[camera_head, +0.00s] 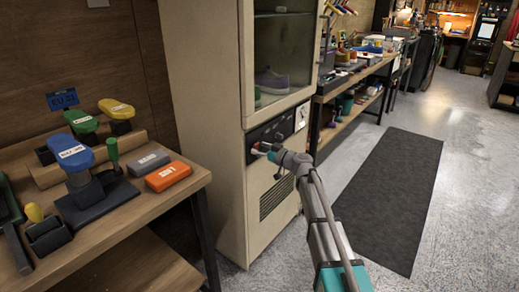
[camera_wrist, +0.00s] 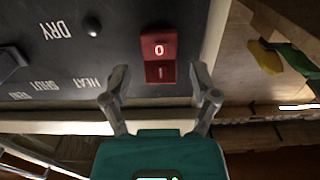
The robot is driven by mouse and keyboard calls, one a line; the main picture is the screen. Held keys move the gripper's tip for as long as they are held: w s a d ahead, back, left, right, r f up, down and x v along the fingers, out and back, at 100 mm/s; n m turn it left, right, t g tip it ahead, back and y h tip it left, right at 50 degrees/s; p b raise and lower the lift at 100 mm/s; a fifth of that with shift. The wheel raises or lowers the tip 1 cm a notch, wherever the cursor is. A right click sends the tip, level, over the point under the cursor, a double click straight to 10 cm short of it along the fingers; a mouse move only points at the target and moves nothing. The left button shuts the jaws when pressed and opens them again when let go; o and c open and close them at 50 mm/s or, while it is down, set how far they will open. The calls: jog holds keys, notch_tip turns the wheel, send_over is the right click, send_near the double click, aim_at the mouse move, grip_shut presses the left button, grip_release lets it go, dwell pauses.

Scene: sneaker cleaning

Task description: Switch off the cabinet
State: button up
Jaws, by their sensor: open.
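The cabinet (camera_head: 205,110) is a tall cream unit with a glass door and a dark control panel (camera_head: 283,126) below it. In the wrist view, the panel (camera_wrist: 60,55) appears upside down, with the labels DRY and HEAT. A red rocker switch (camera_wrist: 159,52) marked 0 and I sits at the panel's edge. My gripper (camera_wrist: 160,78) is open and empty, its two fingers spread to either side below the switch. In the head view, my gripper (camera_head: 262,150) is at the panel's left end and hides part of it.
A sneaker (camera_head: 270,80) stands behind the glass door. A wooden bench (camera_head: 115,225) with brushes and an orange block (camera_head: 168,176) is at left. A shelf bench (camera_head: 350,75) is behind the cabinet. A dark mat (camera_head: 390,195) lies on the open floor at right.

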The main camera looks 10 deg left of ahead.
jog(key=v, duration=1.2)
jog(key=shift+a, duration=0.1)
jog(key=s+d+f+m+g+h, duration=0.2)
jog(key=s+d+f+g+h, duration=0.15)
jog(key=s+f, duration=0.4)
jog(key=s+d+f+m+g+h, duration=0.2)
jog(key=s+d+f+h, duration=0.15)
jog(key=s+f, duration=0.35)
jog(key=s+d+f+m+g+h, duration=0.35)
jog(key=s+d+m+h, duration=0.5)
jog(key=s+d, duration=0.5)
notch_tip(320, 180, up, 32)
jog(key=p, duration=3.3)
jog(key=shift+s+a+r, duration=0.15)
jog(key=shift+s+a, duration=0.05)
jog(key=shift+a, duration=0.15)
jog(key=shift+n, duration=0.25)
